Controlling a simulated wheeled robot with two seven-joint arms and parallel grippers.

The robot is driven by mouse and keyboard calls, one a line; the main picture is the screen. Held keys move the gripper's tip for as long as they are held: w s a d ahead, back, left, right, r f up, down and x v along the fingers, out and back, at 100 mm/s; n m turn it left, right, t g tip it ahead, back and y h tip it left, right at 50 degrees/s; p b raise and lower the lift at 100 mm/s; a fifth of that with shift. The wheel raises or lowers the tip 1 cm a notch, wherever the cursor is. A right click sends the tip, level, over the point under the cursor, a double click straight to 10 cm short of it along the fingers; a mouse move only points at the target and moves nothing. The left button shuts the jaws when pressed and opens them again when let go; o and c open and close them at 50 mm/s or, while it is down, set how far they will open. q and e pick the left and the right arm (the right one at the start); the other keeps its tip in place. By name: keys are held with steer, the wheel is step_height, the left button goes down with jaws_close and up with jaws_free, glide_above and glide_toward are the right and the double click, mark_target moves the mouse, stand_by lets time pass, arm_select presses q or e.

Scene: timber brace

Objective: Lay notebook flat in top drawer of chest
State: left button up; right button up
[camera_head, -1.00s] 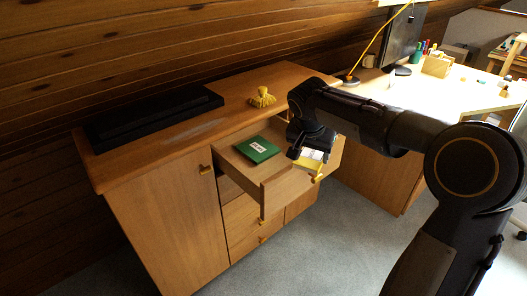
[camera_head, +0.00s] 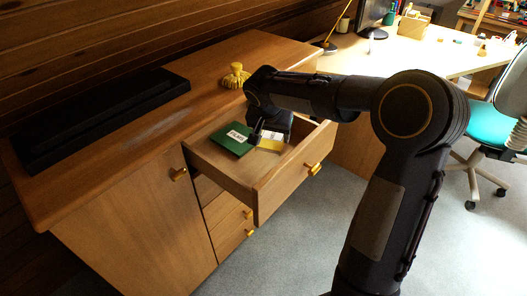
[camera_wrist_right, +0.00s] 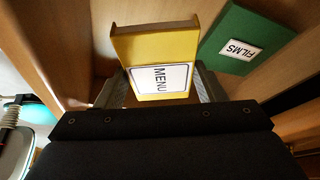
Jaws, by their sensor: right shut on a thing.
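The yellow notebook (camera_head: 270,145) has a white label, which reads MENU in the right wrist view (camera_wrist_right: 160,45). My right gripper (camera_head: 262,132) is shut on it, with a finger on each side in the right wrist view (camera_wrist_right: 162,88). The notebook is within the open top drawer (camera_head: 285,181), next to a green book (camera_head: 232,139). The green book is labelled FILMS in the right wrist view (camera_wrist_right: 240,42) and lies in the drawer. I cannot tell whether the yellow notebook touches the drawer floor. My left gripper is out of view.
The wooden chest (camera_head: 150,225) has a black case (camera_head: 100,120) and a yellow brush-like thing (camera_head: 235,76) on top. More drawers sit below the open one. A desk (camera_head: 440,55) stands behind my right arm, and a teal chair (camera_head: 505,125) stands at the right.

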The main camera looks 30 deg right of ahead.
mark_target(273, 158)
step_height(273, 158, down, 7)
steer(key=shift+f+b, duration=0.15)
steer(key=shift+b, duration=0.4)
steer(key=shift+f, duration=0.1)
steer(key=o, duration=0.5)
steer(key=shift+f, duration=0.1)
steer(key=o, duration=0.5)
steer(key=shift+r, duration=0.3)
steer(key=p+v, duration=0.1)
steer(key=v, duration=1.1)
steer(key=shift+f+p, duration=0.1)
steer(key=shift+p, duration=0.3)
